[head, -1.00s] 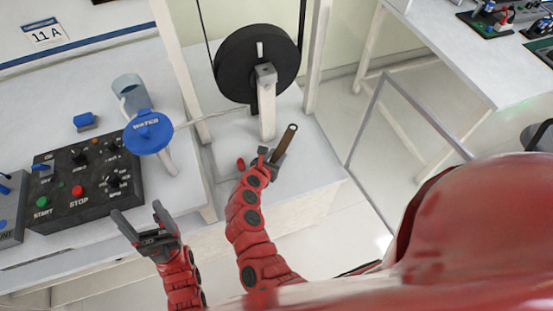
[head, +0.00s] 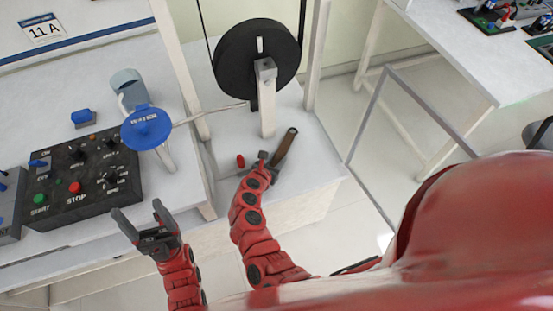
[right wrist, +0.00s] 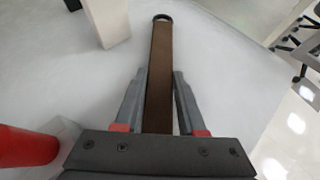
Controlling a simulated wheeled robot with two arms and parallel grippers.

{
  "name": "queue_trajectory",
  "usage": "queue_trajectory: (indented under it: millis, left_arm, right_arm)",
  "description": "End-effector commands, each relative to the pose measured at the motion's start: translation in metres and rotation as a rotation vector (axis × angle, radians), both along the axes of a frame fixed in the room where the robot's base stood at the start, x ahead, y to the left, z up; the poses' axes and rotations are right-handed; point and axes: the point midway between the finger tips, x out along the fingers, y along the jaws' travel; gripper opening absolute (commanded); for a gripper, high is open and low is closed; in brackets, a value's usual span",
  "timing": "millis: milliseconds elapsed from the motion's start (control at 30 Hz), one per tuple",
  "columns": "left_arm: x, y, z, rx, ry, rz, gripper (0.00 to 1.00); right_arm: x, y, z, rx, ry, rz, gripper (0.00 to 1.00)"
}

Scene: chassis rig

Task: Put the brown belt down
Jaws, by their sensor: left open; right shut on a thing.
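The brown belt (head: 285,146) is a short, stiff-looking strip held over the white bench top below the black wheel. In the right wrist view the belt (right wrist: 160,65) runs straight away from me, with a dark ring at its far end. My right gripper (head: 271,162) is shut on it; its two fingers (right wrist: 159,90) lie along either side of the strip. I cannot tell whether the belt touches the bench. My left gripper (head: 143,222) is open and empty, left of the right arm and in front of the control box.
A black wheel (head: 250,62) on a white post (head: 266,100) stands behind the belt. A small red piece (head: 240,160) lies left of my right gripper. A blue disc (head: 146,127) and control box (head: 85,180) are further left. White bench surface (head: 315,165) is clear to the right.

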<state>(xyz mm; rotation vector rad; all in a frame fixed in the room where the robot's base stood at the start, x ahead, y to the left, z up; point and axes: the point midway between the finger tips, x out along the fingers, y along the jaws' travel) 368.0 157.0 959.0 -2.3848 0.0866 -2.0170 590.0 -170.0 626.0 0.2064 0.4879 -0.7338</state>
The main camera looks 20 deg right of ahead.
Motion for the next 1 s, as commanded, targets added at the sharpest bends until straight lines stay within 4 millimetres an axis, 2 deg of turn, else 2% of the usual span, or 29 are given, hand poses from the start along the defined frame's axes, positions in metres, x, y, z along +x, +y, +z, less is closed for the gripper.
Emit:
queue_trajectory:
  millis: [67, 100, 233, 267, 567, 767, 800, 1000]
  left_arm:
    - [0.000, 0.000, -0.004, 0.000, 0.000, 0.000, 0.74]
    - [0.000, 0.000, -0.003, 0.000, 0.000, 0.000, 0.74]
    - [0.000, 0.000, -0.002, 0.000, 0.000, 0.000, 0.74]
    - [0.000, 0.000, -0.002, 0.000, 0.000, 0.000, 0.74]
    - [0.000, 0.000, 0.000, 0.000, 0.000, 0.000, 0.74]
    - [0.000, 0.000, 0.021, 0.000, 0.000, 0.000, 0.74]
    - [0.000, 0.000, 0.011, 0.000, -0.001, 0.000, 0.74]
    - [0.000, 0.000, 0.002, 0.000, 0.000, 0.000, 0.74]
  right_arm:
    - [0.000, 0.000, -0.003, 0.000, 0.000, -0.001, 0.00]
    - [0.000, 0.000, -0.002, 0.001, -0.001, 0.000, 0.43]
    - [0.000, 0.000, -0.001, 0.000, 0.000, 0.000, 0.66]
    - [0.000, 0.000, -0.002, 0.000, 0.000, 0.000, 0.69]
    - [0.000, 0.000, 0.000, 0.000, 0.000, 0.000, 0.69]
    - [-0.001, 0.002, 0.015, 0.000, 0.001, 0.003, 0.69]
    - [-0.008, 0.009, 0.013, 0.006, -0.002, 0.002, 0.69]
    - [-0.040, 0.040, 0.036, 0.007, 0.000, 0.004, 0.69]
